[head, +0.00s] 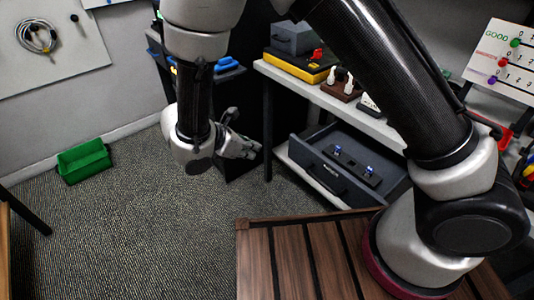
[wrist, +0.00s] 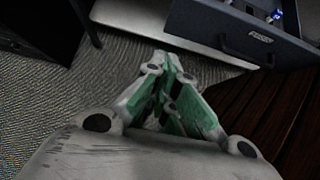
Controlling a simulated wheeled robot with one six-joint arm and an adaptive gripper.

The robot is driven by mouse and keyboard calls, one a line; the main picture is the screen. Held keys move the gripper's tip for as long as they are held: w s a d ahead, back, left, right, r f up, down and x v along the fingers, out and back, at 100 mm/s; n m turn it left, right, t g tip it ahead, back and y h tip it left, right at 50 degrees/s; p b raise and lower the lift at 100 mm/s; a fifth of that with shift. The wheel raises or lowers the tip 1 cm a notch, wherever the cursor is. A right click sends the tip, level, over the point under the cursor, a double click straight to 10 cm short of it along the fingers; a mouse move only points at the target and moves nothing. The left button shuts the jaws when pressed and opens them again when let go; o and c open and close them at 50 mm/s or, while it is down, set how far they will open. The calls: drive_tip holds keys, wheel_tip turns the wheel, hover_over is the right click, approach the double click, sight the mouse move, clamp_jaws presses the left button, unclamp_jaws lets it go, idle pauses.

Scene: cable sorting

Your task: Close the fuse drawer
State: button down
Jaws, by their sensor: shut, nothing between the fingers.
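The fuse drawer (head: 340,170) is dark grey and stands pulled out below the shelf in the head view. Small blue-topped fuses on a dark block show inside it. Its front, with a handle and a small label, faces the lower left. In the wrist view the drawer front (wrist: 235,35) is at the upper right. My gripper (head: 250,150) is left of the drawer, apart from it. In the wrist view its fingers (wrist: 170,62) are together, with nothing between them, and their tips point toward the shelf edge below and left of the drawer.
A white shelf (head: 330,103) above the drawer holds a yellow-and-black case (head: 300,65) and other items. A slatted brown wooden surface (head: 300,255) is in front, near the drawer. A green bin (head: 84,162) sits on the carpet at left. The carpet between is clear.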

drive_tip(key=w+d+r+x, duration=0.1)
drive_tip(key=d+r+x, duration=0.1)
drive_tip(key=x, duration=1.1)
drive_tip(key=shift+w+r, duration=0.1)
